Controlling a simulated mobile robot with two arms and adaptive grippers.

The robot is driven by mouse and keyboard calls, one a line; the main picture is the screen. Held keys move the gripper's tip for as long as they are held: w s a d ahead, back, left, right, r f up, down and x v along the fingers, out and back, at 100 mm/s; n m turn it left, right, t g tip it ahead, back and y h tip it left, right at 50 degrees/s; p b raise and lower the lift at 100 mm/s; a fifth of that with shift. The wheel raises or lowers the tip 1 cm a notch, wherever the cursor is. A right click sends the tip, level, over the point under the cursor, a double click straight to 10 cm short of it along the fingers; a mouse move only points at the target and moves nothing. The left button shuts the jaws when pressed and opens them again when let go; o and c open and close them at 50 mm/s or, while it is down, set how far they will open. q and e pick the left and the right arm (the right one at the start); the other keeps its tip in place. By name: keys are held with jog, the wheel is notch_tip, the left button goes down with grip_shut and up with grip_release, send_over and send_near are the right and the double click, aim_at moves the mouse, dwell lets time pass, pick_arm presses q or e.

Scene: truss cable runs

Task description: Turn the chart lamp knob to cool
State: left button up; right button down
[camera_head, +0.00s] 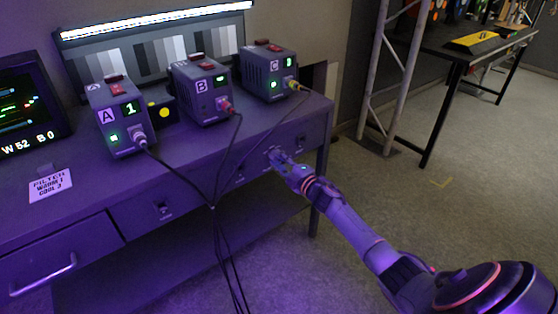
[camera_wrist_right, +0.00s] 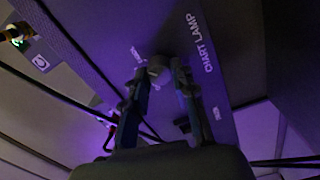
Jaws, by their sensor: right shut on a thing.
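The chart lamp knob (camera_wrist_right: 158,70) is a small grey round knob on the dark desk front, beside the printed words CHART LAMP (camera_wrist_right: 200,42). My right gripper (camera_wrist_right: 160,77) has its two fingers on either side of the knob and is shut on it. In the head view my right gripper (camera_head: 277,158) reaches the desk front below box C, and it hides the knob there. Which way the knob points is too dark to tell. The lit lamp bar (camera_head: 150,20) runs above a grey-step chart (camera_head: 150,60). My left gripper is not in view.
Boxes A (camera_head: 121,117), B (camera_head: 200,88) and C (camera_head: 268,70) stand on the desk. Their black cables (camera_head: 213,207) hang down the front, left of my right arm. A note card (camera_head: 50,186) lies at the left. Open floor (camera_head: 420,200) is at the right.

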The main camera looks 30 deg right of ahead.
jog(key=c, duration=1.1)
grip_release()
jog(key=shift+s, duration=0.1)
jog(key=s, duration=0.8)
jog(key=s+d, duration=0.1)
jog(key=s, duration=0.2)
jog(key=shift+s, duration=0.4)
